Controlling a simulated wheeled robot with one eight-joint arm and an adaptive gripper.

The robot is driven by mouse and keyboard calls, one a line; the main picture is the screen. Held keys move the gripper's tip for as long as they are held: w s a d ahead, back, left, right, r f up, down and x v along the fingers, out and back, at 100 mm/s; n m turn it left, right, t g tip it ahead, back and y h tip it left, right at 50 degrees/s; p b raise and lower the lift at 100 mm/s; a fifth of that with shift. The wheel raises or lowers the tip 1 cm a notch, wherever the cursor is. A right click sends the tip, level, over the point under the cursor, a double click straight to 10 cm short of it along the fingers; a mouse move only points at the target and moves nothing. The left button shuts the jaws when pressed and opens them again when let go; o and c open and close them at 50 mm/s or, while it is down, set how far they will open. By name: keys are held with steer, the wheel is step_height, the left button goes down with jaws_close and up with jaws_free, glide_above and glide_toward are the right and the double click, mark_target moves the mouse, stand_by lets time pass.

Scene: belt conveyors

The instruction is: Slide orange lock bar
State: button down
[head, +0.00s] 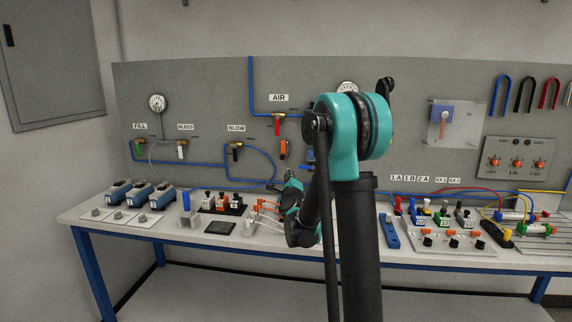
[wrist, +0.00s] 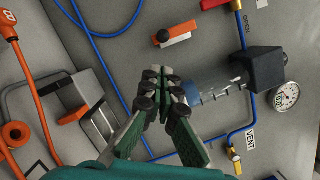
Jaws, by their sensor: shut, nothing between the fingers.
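An orange bar (wrist: 177,34) with a dark round knob at one end is mounted on the grey panel in the upper middle of the wrist view. I take it for the lock bar. In the head view, a small orange piece (head: 283,150) sits below the red-handled AIR valve. My gripper (wrist: 164,92) is shut and empty in the middle of the wrist view, apart from the bar and lower in the picture. In the head view my forearm points toward the panel, and the fingers are small and hard to make out.
A clear bowl (wrist: 212,86) with a black regulator (wrist: 258,68) and a gauge (wrist: 285,97) are close right of my fingers. Blue tubing (wrist: 113,70) runs along the left. A grey metal frame (wrist: 82,92) and orange hose (wrist: 40,95) lie farther left. The bench (head: 105,215) holds several fixtures.

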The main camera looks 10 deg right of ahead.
steer(key=shift+w, duration=0.1)
glide_toward(283, 151)
steer(key=w+d+f, duration=0.2)
steer(key=w+f, duration=0.1)
steer(key=w, duration=0.2)
steer(key=shift+w+d+r, duration=0.1)
steer(key=shift+d+r, duration=0.05)
steer(key=shift+d, duration=0.05)
stand_by(0.4)
step_height(283, 151, up, 7)
steer(key=shift+f, duration=0.2)
stand_by(0.4)
